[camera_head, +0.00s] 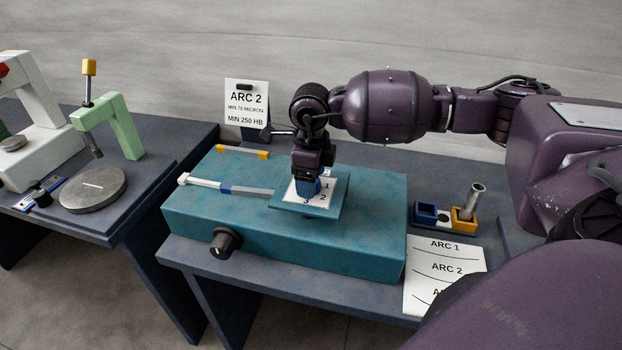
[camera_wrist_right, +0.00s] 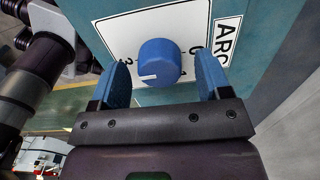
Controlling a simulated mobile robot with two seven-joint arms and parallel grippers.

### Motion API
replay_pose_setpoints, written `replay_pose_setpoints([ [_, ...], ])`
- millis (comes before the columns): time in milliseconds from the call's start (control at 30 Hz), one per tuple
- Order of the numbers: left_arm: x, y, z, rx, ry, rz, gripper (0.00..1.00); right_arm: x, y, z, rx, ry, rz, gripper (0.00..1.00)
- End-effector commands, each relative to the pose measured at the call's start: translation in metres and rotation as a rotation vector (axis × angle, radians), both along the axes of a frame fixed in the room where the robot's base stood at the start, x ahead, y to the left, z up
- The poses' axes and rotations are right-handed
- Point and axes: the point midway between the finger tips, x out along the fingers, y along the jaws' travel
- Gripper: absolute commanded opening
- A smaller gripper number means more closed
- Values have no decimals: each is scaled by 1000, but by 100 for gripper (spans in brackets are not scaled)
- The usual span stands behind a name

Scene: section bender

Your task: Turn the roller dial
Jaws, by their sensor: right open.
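The roller dial (camera_wrist_right: 160,60) is a round blue knob with a white pointer line, on a white numbered scale plate. In the right wrist view its line points toward the lower left, and the figures 0, 1 and 3 show around it. My right gripper (camera_head: 307,188) points down over the white scale (camera_head: 322,199) on top of the teal machine (camera_head: 355,237). Its blue fingers (camera_wrist_right: 163,75) are open, one on each side of the dial, with visible gaps. The dial is hidden behind the gripper in the head view. My left gripper is out of view.
A black knob (camera_head: 222,243) is on the machine's front, and a slim rod (camera_head: 228,188) lies along its top. An ARC 2 card (camera_head: 246,103) stands behind. At right are a two-cup holder (camera_head: 445,220) and an arc sheet (camera_head: 445,272). A green-armed instrument (camera_head: 120,128) stands left.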

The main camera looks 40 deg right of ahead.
Motion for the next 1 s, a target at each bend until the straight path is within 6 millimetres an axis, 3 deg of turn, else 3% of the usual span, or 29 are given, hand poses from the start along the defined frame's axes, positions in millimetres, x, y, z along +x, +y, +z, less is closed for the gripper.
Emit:
replay_pose_setpoints([
  [533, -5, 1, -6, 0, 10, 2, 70, 1, 0, 88, -1, -3, 0, 71],
  [700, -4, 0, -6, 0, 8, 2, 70, 0, 0, 99, -1, -1, -1, 71],
  [1000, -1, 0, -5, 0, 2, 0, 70, 0, 0, 101, -1, -1, 0, 71],
])
